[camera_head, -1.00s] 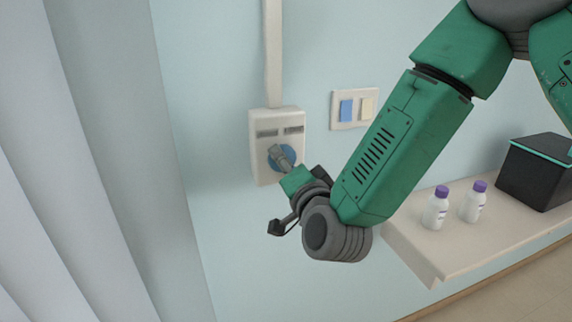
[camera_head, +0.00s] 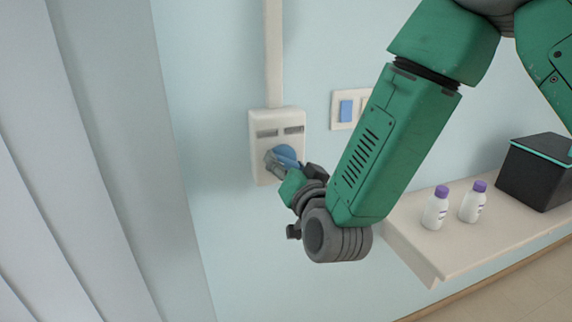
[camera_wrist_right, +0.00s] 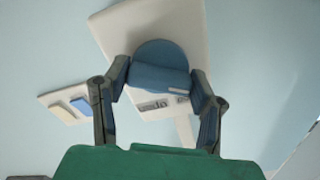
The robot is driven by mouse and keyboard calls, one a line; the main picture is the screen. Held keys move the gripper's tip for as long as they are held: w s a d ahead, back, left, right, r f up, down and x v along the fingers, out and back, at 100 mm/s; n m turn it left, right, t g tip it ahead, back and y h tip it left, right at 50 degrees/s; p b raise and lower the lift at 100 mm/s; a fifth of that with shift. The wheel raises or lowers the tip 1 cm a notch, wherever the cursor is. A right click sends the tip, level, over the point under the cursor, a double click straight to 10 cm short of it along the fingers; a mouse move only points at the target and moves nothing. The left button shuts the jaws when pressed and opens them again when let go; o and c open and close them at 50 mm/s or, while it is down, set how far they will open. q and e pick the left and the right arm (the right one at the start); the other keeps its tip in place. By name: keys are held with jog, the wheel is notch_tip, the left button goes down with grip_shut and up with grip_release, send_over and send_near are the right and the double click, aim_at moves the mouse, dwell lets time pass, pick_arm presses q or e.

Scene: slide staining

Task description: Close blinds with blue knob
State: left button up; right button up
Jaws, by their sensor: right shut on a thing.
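The blue knob (camera_head: 286,152) sits on the front of a white wall box (camera_head: 262,118), below two grey labels. My right gripper (camera_head: 281,163) is at the knob and partly covers it. In the right wrist view, the blue knob (camera_wrist_right: 160,76) shows as a round base with a raised bar. The right gripper (camera_wrist_right: 159,84) has one finger on each side of that bar and is shut on it. The grey-white vertical blinds (camera_head: 75,170) hang at the left of the head view. My left gripper is not in view.
A switch plate (camera_head: 335,112) with a blue switch is right of the box, partly behind my right arm. A white shelf (camera_head: 410,240) at right holds two purple-capped bottles (camera_head: 435,210) (camera_head: 473,203) and a black box (camera_head: 535,175). The wall below the knob is clear.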

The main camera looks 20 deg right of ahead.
jog(key=shift+s+f, duration=0.1)
jog(key=shift+f, duration=0.25)
jog(key=o, duration=1.2)
jog(key=shift+c, duration=0.2)
jog(key=shift+r, duration=0.1)
jog(key=shift+r, duration=0.1)
jog(key=s, duration=0.7)
jog(key=shift+d, duration=0.1)
